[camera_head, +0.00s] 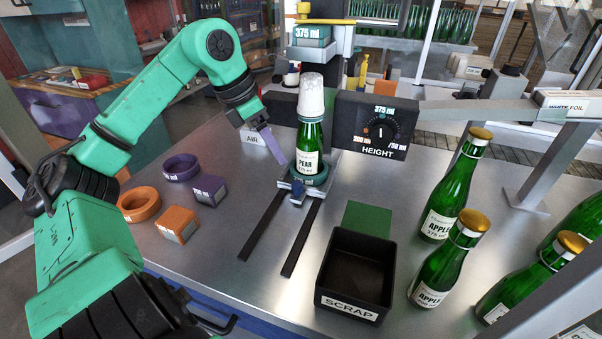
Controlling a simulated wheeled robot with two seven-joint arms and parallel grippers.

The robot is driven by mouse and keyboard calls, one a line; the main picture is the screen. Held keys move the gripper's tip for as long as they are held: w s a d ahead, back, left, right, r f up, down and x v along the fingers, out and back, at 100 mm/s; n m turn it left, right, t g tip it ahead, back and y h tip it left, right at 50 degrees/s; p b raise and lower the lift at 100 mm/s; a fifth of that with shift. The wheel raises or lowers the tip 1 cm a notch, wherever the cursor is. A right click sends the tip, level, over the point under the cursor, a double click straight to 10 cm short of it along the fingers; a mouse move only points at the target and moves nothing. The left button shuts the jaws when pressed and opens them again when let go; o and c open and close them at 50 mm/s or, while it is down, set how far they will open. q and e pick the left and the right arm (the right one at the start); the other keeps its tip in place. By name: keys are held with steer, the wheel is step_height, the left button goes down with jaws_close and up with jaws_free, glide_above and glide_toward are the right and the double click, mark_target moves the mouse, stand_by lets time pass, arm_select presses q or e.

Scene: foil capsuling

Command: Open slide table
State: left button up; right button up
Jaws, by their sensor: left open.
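The slide table (325,187) is a small metal plate at the back end of two dark rails (262,225), below the capsuling machine. A blue knob (297,190) sits at its front edge. A green PEAR bottle (309,150) stands upright on it in a teal ring (310,179), with a white foil cap (311,95) over its neck. My left gripper (280,158) is open, pointing down just left of the bottle and above and behind the knob. It appears empty; one finger largely hides the other. My right gripper is out of view.
A HEIGHT dial box (376,126) is right of the bottle. A black SCRAP bin (356,277) stands right of the rails. Gold-capped APPLE bottles (440,211) stand at right. Orange (140,204) and purple (181,167) rings with blocks lie left. The rails' front stretch is clear.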

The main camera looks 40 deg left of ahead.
arm_select(q)
steer(key=p, duration=0.1)
glide_toward(297, 183)
steer(key=f, duration=0.1)
steer(key=x, duration=0.2)
steer(key=p+x, duration=0.1)
steer(key=x, duration=0.1)
steer(key=p+x, duration=0.1)
steer(key=x, duration=0.2)
steer(key=shift+w+d, duration=0.1)
steer(key=shift+w, duration=0.2)
steer(key=shift+s+f, duration=0.1)
steer(key=shift+f, duration=0.3)
jaws_close()
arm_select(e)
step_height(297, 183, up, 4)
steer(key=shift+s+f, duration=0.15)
